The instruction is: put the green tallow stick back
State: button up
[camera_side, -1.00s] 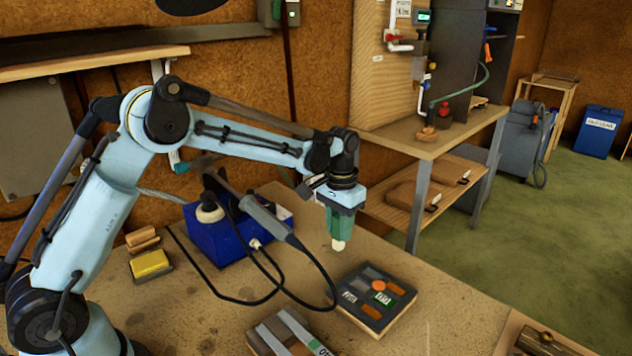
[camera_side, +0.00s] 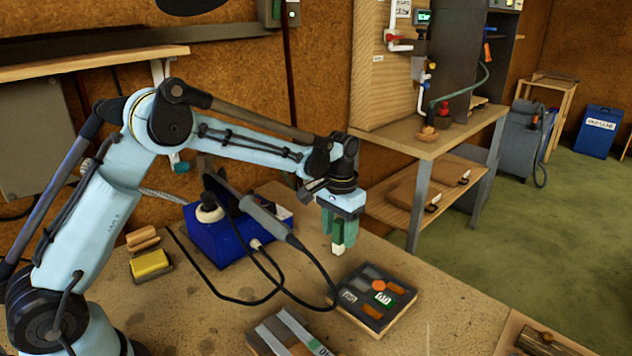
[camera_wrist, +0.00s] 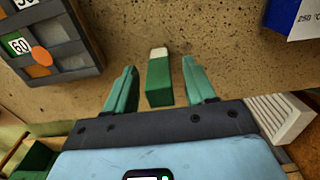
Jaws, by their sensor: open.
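The green tallow stick, a green block with a pale end, is between my gripper's fingers in the wrist view (camera_wrist: 159,80). A gap shows on each side of it. My gripper (camera_wrist: 162,88) is open around the stick without gripping it. In the side view my gripper (camera_side: 340,232) points down over the bench, behind and left of the dark compartment tray (camera_side: 345,308). The stick's pale tip (camera_side: 338,250) shows below the fingers there. I cannot tell whether that tip touches the bench. The tray also shows at the upper left of the wrist view (camera_wrist: 88,62).
The tray holds an orange disc (camera_side: 378,285) and labelled compartments. A blue soldering station (camera_side: 225,245) with a looping cable stands left of my gripper. A yellow sponge (camera_side: 150,264) lies further left. A box with pale strips (camera_side: 285,333) is in front. Bare bench surrounds the stick.

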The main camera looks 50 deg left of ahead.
notch_tip(320, 180, up, 12)
jog(key=shift+f, duration=0.25)
jog(key=s+r+t, duration=0.3)
jog(key=s+r, duration=0.1)
jog(key=s, duration=0.6)
jog(key=s+f+t, duration=0.4)
jog(key=s+f, duration=0.1)
jog(key=s, duration=0.6)
jog(key=shift+a+f, duration=0.15)
jog(key=shift+a, duration=0.05)
